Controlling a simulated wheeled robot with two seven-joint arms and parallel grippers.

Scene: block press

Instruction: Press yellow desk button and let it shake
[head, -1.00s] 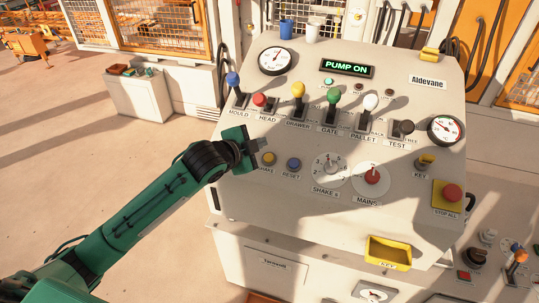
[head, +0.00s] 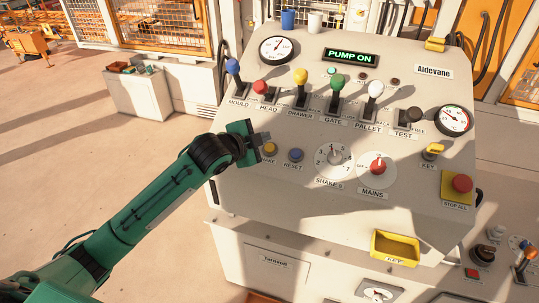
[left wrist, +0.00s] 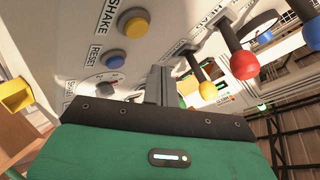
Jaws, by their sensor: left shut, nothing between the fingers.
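The yellow desk button (head: 270,149), labelled SHAKE, sits at the lower left of the sloping control panel (head: 330,225). It also shows large in the left wrist view (left wrist: 135,25), with no finger over it. My left gripper (head: 262,137) is shut and empty, close beside the button on its upper left in the head view. In the left wrist view, its closed fingers (left wrist: 155,86) point at the panel, apart from the button in the picture. I cannot tell their height above the panel. My right gripper is not in view.
The blue RESET button (head: 295,155) is just right of the yellow one. The SHAKE dial (head: 333,157) and red MAINS switch (head: 377,167) lie farther right. Several levers with coloured knobs, such as the red one (head: 261,87), stand behind. The display (head: 351,55) reads PUMP ON.

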